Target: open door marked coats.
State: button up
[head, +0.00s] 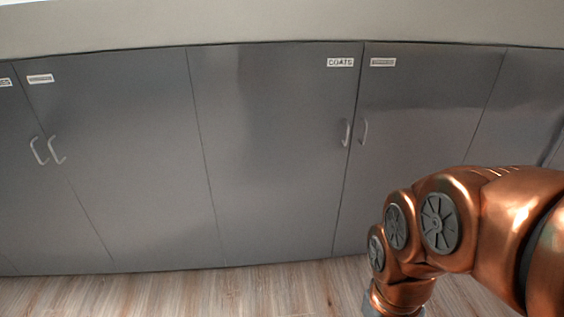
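The door marked COATS (275,150) is a flat grey panel in the middle of the head view. Its white label (341,62) is at its upper right corner. Its small vertical handle (346,133) is near its right edge. The door looks shut, flush with the panels beside it. My copper arm comes in from the right and bends down in front of the lower right doors, apart from the COATS handle in the picture. My gripper is out of view below the bottom edge.
Right of the COATS door is another grey door (420,110) with its own label and a handle (364,132) close to the COATS handle. More shut grey doors (120,130) with handles stand at the left. The wood floor (180,294) in front is clear where visible.

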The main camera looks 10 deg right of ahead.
aim_at(276, 119)
jog(key=u, duration=0.4)
jog(key=k, duration=0.5)
jog(key=u, duration=0.65)
jog(key=i, duration=0.85)
jog(key=z, duration=0.85)
